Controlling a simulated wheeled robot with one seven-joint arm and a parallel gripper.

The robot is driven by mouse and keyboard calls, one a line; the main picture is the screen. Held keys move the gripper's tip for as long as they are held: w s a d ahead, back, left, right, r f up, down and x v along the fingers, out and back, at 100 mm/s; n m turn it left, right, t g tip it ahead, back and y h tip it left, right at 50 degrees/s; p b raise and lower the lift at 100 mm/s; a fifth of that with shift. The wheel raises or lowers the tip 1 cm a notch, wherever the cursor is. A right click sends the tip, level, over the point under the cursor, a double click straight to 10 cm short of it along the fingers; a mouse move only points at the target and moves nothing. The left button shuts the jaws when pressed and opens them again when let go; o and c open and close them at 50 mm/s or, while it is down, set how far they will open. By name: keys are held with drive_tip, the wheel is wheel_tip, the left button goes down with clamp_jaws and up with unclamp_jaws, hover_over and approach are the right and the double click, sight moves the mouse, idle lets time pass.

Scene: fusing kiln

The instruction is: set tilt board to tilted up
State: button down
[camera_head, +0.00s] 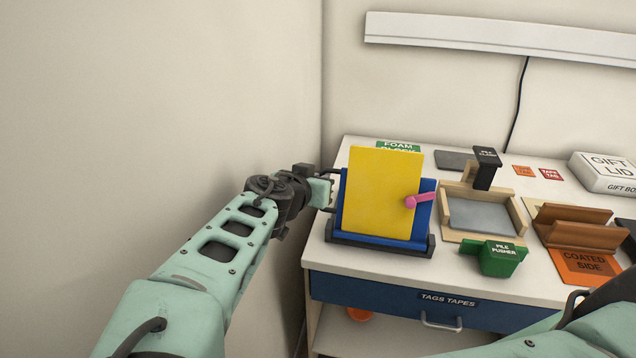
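The tilt board is a yellow panel (381,192) with a blue backing (423,212). It stands steeply upright, leaning back slightly, on a dark base (378,243) at the left end of the table. A pink peg handle (419,201) sticks out at its right edge. My gripper (335,190) is at the board's left edge, coming from the left. Its two dark fingers are spread apart, one above the other. Their tips meet or pass behind the board's edge, so contact is unclear. Nothing is seen held between them.
To the right are a wooden tray (522,205), a green file pusher bin (499,260), a brown holder (575,228) and a white gift lid box (605,172). A green foam block label (399,146) shows behind the board. A wall (240,90) is close on the left.

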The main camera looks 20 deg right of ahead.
drive_tip(key=shift+s+a, duration=0.1)
idle(0.5)
drive_tip(key=c, duration=1.5)
unclamp_jaws()
drive_tip(key=shift+r, duration=0.1)
